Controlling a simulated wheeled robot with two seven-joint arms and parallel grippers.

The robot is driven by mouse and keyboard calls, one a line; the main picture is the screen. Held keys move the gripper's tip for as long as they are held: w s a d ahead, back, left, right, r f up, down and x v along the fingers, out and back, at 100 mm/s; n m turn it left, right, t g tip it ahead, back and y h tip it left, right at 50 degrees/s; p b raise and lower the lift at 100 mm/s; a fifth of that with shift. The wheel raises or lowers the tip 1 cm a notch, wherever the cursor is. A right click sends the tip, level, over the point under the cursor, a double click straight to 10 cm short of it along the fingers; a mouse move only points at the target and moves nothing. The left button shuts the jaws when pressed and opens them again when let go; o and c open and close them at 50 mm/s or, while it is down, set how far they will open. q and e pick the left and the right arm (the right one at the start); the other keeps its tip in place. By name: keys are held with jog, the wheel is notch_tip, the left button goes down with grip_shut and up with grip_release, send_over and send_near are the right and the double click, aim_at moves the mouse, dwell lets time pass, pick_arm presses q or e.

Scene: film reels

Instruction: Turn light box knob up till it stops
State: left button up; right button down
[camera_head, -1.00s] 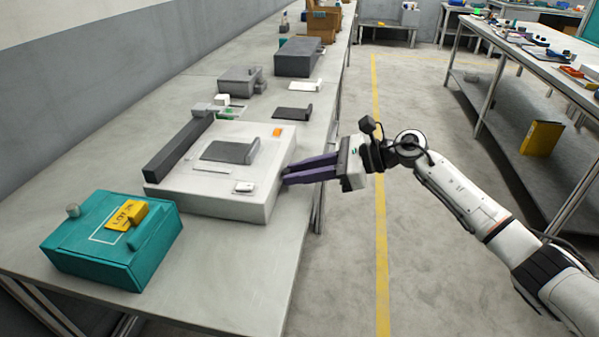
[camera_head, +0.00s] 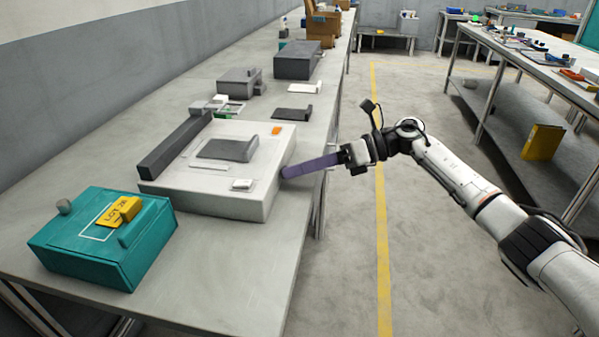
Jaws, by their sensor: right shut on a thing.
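The white light box (camera_head: 206,200) sits on the near bench, with a dark grey plate on its top. My right gripper (camera_head: 285,173) reaches in from the right, its purple fingers against the box's right side near the top edge. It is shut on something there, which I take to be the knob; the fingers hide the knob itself. The fingers overlap in this view, so one mostly covers the other. My left gripper is not in view.
A teal box (camera_head: 85,262) with a yellow tag stands at the front left of the bench. A long dark bar (camera_head: 176,146) lies along the light box's left side. Grey boxes (camera_head: 297,60) stand farther back. The floor right of the bench is clear.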

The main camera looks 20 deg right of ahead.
dwell(0.5)
jog(key=c, duration=1.5)
grip_release()
jog(key=shift+c, duration=0.2)
